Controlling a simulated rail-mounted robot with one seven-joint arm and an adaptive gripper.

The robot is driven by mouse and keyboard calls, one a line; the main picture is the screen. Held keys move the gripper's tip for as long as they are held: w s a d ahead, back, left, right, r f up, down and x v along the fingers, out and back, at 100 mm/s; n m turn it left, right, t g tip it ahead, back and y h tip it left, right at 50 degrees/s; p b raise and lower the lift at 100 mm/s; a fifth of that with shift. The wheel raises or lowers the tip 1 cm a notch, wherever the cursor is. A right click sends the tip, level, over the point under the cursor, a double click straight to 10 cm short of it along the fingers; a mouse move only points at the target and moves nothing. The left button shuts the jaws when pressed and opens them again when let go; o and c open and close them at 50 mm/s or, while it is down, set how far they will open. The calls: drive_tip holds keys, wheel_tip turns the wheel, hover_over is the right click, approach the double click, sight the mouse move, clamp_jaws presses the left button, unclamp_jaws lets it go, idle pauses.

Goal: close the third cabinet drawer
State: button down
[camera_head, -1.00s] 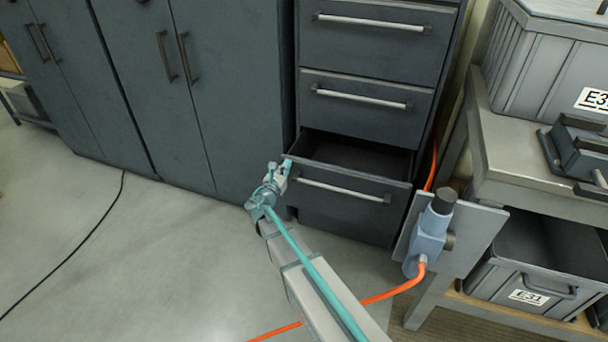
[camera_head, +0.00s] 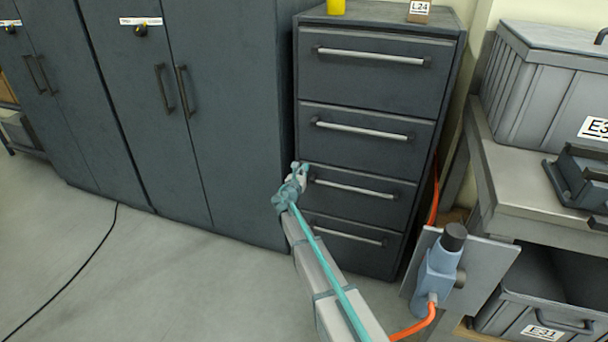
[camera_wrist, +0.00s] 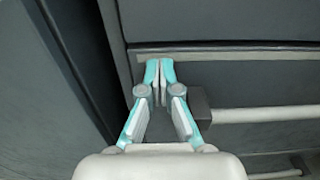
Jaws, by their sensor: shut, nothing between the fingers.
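The third drawer (camera_head: 375,205) of the dark grey cabinet has a pale bar handle (camera_head: 355,188). In the head view its front looks flush, or nearly flush, with the other drawers, and no inside shows. My gripper (camera_head: 300,168) is shut and empty at the drawer's upper left, beside the handle's left end. In the wrist view my gripper (camera_wrist: 160,65) has its fingertips together, at or very near the drawer front's pale top edge (camera_wrist: 240,49). The handle (camera_wrist: 260,115) runs to the right of the fingers. Whether the tips touch the front I cannot tell.
The first (camera_head: 375,80), second (camera_head: 365,150) and fourth (camera_head: 330,240) drawers look shut. A tall cabinet (camera_head: 230,120) stands left of the drawers. A blue device with an orange cable (camera_head: 437,270) and a workbench (camera_head: 490,180) stand to the right. The floor at left is mostly clear.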

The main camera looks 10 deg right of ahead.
drive_tip(key=shift+w+r, duration=0.15)
drive_tip(key=shift+w, duration=0.25)
